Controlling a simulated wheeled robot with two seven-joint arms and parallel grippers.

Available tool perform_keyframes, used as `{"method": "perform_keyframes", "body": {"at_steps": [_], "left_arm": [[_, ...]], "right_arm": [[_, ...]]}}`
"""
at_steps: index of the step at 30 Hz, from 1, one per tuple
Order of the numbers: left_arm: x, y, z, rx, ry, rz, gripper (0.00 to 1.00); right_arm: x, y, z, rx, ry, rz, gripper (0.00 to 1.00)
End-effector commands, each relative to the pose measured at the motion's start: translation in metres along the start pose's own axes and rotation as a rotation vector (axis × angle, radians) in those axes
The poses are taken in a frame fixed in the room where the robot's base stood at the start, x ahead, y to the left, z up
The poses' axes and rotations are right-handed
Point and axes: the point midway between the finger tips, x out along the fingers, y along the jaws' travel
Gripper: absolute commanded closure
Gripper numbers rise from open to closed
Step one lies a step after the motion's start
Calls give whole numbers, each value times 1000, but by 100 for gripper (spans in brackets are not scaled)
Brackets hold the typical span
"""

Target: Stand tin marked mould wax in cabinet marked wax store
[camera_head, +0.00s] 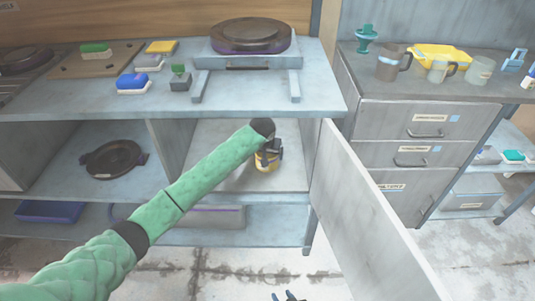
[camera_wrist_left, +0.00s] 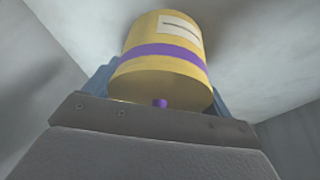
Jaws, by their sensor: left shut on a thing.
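A yellow tin (camera_head: 266,163) with a purple band is inside the open cabinet compartment (camera_head: 216,140) under the bench top. My left gripper (camera_head: 270,152) reaches into the compartment and is shut on the tin. In the left wrist view the tin (camera_wrist_left: 163,52) sits between the gripper's fingers, with a pale label whose words I cannot read. Whether its base touches the cabinet floor I cannot tell. The cabinet's marking is not visible. Only the tips of my right gripper (camera_head: 288,296) show at the bottom edge, too little to judge its state.
The cabinet door (camera_head: 365,215) stands swung open on the right of the compartment. A round dark plate (camera_head: 112,158) lies in the open bay to the left. A hot-plate press (camera_head: 250,38) stands above on the bench. Grey drawers (camera_head: 420,126) stand right.

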Motion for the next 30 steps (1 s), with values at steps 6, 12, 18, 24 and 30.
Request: {"method": "perform_keyframes", "body": {"at_steps": [6, 12, 18, 24, 30], "left_arm": [[0, 0, 0, 0, 0, 0, 41], [1, 0, 0, 0, 0, 0, 41], [1, 0, 0, 0, 0, 0, 41], [2, 0, 1, 0, 0, 0, 1], [2, 0, 1, 0, 0, 0, 0]], "right_arm": [[0, -1, 3, 3, -9, 0, 64], [-1, -1, 9, 5, -29, 0, 64], [0, 0, 16, 6, -45, 1, 64], [0, 1, 22, 7, -57, 1, 64], [0, 1, 20, 7, -54, 1, 64]]}}
